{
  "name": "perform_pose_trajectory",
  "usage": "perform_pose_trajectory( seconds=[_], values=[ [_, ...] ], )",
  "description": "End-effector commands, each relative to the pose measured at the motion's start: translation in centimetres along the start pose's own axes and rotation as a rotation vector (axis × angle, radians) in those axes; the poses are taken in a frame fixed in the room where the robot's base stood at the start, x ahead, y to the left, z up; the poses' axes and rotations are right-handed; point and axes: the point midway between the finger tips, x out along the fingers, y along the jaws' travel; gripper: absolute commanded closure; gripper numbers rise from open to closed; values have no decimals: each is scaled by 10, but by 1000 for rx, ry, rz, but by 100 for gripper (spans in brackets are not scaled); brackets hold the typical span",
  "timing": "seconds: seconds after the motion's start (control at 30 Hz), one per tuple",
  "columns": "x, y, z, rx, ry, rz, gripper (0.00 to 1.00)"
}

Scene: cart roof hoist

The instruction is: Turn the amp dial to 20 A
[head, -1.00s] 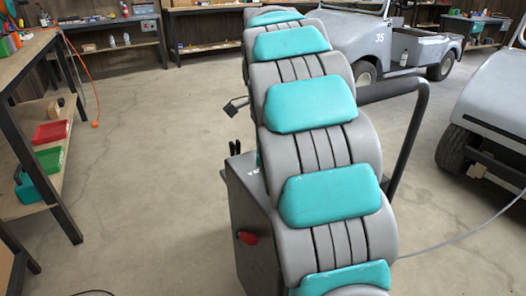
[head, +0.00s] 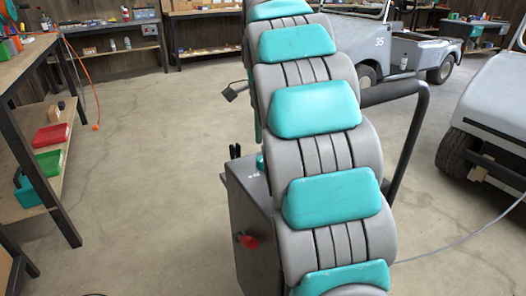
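A dark grey box-shaped machine (head: 248,215) stands on the floor, largely hidden behind my grey and teal arm. A red knob or handle (head: 248,241) sticks out of its left side. Two black upright clip-like pieces (head: 235,151) show at its top. A black tubular handlebar (head: 408,130) rises on the right of my arm. No amp dial or scale can be made out. My gripper's fingers are not visible. A small dark piece (head: 234,91) juts out left of my arm; I cannot tell what it belongs to.
A workbench with a lower shelf holding a red tray (head: 51,135) and a green tray (head: 48,161) stands at left. A grey vehicle (head: 345,42) is at the back, another (head: 490,120) at right. A cable (head: 460,237) runs along the floor at right. The left-centre floor is clear.

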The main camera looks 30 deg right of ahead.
Motion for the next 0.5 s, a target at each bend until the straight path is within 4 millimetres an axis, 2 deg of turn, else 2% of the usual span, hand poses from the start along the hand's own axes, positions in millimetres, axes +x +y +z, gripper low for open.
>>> perform_pose_trajectory(
  seconds=[0.2, 0.5],
  values=[
    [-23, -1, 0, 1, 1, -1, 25],
    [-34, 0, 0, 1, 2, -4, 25]
  ],
)
